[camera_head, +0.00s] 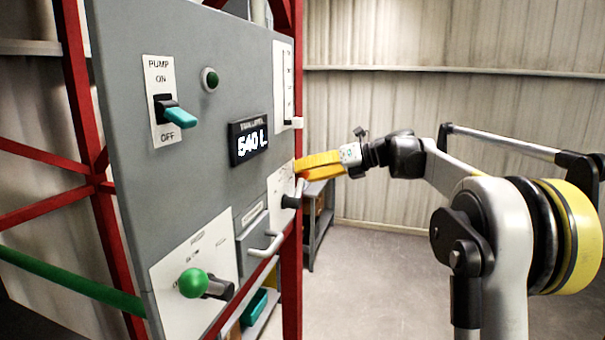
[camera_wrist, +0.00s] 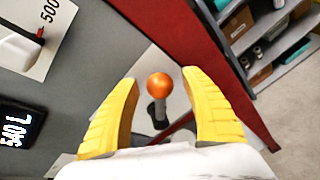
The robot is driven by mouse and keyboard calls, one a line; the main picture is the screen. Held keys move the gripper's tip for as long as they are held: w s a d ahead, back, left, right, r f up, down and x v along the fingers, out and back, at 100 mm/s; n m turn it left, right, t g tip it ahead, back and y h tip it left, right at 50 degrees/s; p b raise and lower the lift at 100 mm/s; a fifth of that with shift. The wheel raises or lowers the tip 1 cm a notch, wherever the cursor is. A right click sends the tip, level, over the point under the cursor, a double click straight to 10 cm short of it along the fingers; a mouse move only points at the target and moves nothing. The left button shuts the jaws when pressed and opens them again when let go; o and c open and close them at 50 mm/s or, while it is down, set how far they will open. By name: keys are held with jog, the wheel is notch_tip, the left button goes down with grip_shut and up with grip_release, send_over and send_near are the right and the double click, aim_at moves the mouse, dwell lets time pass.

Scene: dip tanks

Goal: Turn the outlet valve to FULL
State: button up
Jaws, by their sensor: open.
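A valve lever with an orange ball knob (camera_wrist: 160,85) is on a pale plate (camera_wrist: 163,55) in the wrist view. In the head view this plate (camera_head: 281,181) is on the panel's right edge, with a dark lever part (camera_head: 291,202) showing; the knob is hidden behind my fingers. A second lever with a green ball knob (camera_head: 193,283) is on the lower plate. The plates' lettering is too small to read, so I cannot tell which is the outlet valve. My gripper (camera_head: 303,165) is open, its yellow fingers (camera_wrist: 162,78) apart on either side of the orange knob.
The grey panel (camera_head: 190,60) carries a teal pump switch (camera_head: 180,116), a "540 L" display (camera_head: 250,141), a level scale (camera_head: 284,75) and a pale handle (camera_head: 266,246). Red frame posts (camera_head: 85,90) and a shelf (camera_wrist: 262,40) stand nearby. The floor (camera_head: 370,280) is clear.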

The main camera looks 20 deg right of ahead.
jog(key=v, duration=1.1)
jog(key=shift+d, duration=0.1)
jog(key=s+a+f+n+g+h+b, duration=0.1)
jog(key=s+a+f+n+h+b, duration=0.1)
jog(key=s+a+f+n+b, duration=0.5)
jog(key=s+a+f+n+g+h+b, duration=0.1)
jog(key=s+a+f+n+h+b, duration=0.3)
jog(key=f, duration=0.7)
jog(key=s+a+f+n+g+y+b, duration=0.1)
jog(key=s+a+f+n+b, duration=0.2)
jog(key=f+b, duration=0.45)
jog(key=s+f+n+h+b, duration=0.2)
jog(key=s+f+n+b, duration=0.3)
jog(key=f, duration=0.6)
jog(key=s+a+f+n+t+h+b, duration=0.1)
jog(key=s+f+n+b, duration=0.4)
jog(key=f, duration=0.7)
jog(key=s+a+f+n+h+b, duration=0.1)
jog(key=s+f+n+h+b, duration=0.2)
jog(key=s+f+n+b, duration=0.2)
jog(key=s+f+n, duration=0.3)
jog(key=f, duration=0.3)
jog(key=shift+s+f+t, duration=0.3)
jog(key=shift+s+f, duration=0.05)
jog(key=shift+s, duration=0.05)
